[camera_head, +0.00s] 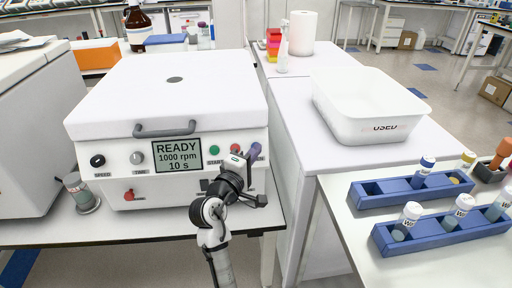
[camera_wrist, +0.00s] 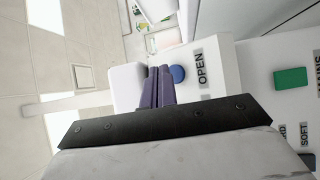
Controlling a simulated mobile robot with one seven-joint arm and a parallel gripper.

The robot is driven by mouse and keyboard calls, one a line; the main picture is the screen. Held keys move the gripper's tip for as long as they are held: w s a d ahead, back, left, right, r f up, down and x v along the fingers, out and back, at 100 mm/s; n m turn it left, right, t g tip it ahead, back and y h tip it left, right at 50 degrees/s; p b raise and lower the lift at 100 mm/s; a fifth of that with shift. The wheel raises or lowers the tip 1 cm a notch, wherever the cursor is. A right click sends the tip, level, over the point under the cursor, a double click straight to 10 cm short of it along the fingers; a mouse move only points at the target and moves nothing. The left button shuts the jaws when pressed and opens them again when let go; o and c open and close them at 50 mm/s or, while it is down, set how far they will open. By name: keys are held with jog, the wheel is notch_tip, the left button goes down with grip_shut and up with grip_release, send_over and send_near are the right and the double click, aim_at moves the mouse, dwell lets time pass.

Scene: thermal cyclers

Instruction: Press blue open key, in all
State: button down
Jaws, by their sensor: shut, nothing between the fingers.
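The white lidded machine (camera_head: 170,95) stands on the left bench, its screen (camera_head: 178,155) reading "READY 1000 rpm 10 s". My gripper (camera_head: 255,151) is at the right end of its front panel, with its purple fingers shut and empty. In the wrist view, the round blue key (camera_wrist: 177,74) sits beside the "OPEN" label (camera_wrist: 201,69). My fingers (camera_wrist: 160,86) are just left of the key; I cannot tell whether they touch it. In the head view my gripper hides the blue key.
A green start key (camera_head: 213,150) and a red key (camera_head: 236,149) are on the same panel. A small jar (camera_head: 80,192) stands left of the machine. A white basin (camera_head: 365,105) and blue racks (camera_head: 405,189) are to the right.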

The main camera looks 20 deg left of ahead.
jog(key=shift+w, duration=0.1)
jog(key=shift+w+a+f, duration=0.1)
jog(key=shift+w+f, duration=0.1)
jog(key=shift+w, duration=0.05)
jog(key=shift+w+a+f, duration=0.15)
jog(key=shift+w, duration=0.15)
dwell(0.8)
jog(key=shift+s+d+r+p, duration=0.15)
jog(key=shift+s+p, duration=0.05)
jog(key=shift+s, duration=0.15)
jog(key=shift+s+d+r+p, duration=0.1)
jog(key=shift+s+r+p, duration=0.05)
jog(key=shift+s, duration=0.2)
jog(key=s, duration=0.1)
jog(key=s+d+r+p, duration=0.1)
jog(key=s+r+p, duration=0.1)
jog(key=s, duration=0.1)
jog(key=shift+d+r, duration=0.1)
jog(key=shift+d, duration=0.3)
dwell(0.7)
